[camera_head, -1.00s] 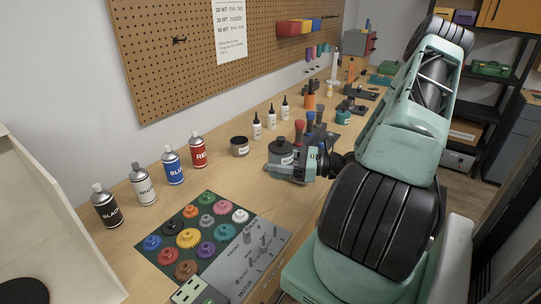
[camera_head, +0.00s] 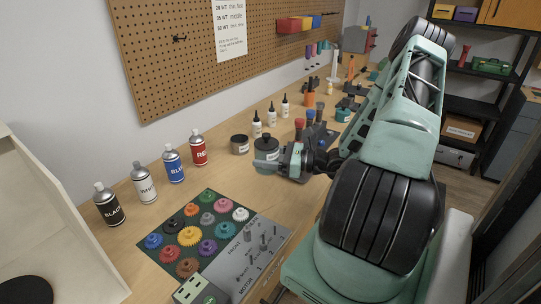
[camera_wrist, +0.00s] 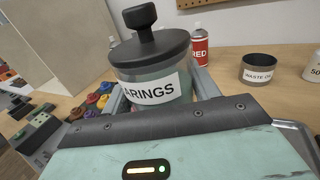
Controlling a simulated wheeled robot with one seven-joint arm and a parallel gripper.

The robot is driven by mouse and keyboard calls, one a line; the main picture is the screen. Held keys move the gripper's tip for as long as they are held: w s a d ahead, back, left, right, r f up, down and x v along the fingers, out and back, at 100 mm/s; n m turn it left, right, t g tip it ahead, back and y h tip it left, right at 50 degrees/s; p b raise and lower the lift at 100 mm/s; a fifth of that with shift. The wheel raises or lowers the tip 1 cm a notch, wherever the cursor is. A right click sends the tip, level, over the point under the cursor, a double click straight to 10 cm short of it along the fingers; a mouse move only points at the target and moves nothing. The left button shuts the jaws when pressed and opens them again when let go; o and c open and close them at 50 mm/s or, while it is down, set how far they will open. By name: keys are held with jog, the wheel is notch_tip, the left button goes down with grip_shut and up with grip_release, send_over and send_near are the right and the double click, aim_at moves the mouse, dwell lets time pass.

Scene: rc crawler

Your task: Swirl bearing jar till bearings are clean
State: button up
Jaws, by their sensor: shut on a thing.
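The bearing jar (camera_wrist: 152,75) has a dark lid with a knob and a white label ending in "ARINGS". It fills the upper middle of the wrist view and looks slightly tilted there. In the head view the jar (camera_head: 265,150) is a dark-lidded container at the end of my arm. My gripper (camera_head: 278,165) is shut on the jar, with a finger on each side of its body in the wrist view. The bearings inside cannot be made out. Whether the jar's base touches the bench cannot be told.
A waste oil tin (camera_head: 240,145) stands just left of the jar. Spray cans, including a red one (camera_head: 198,148), line the wall side. White bottles (camera_head: 257,124) stand behind. A gear mat (camera_head: 190,232) lies in front. Screwdrivers with coloured handles (camera_head: 310,118) stand to the right.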

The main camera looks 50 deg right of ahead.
jog(key=shift+a, duration=1)
jog(key=s+p, duration=0.1)
jog(key=s, duration=0.3)
jog(key=shift+d, duration=0.2)
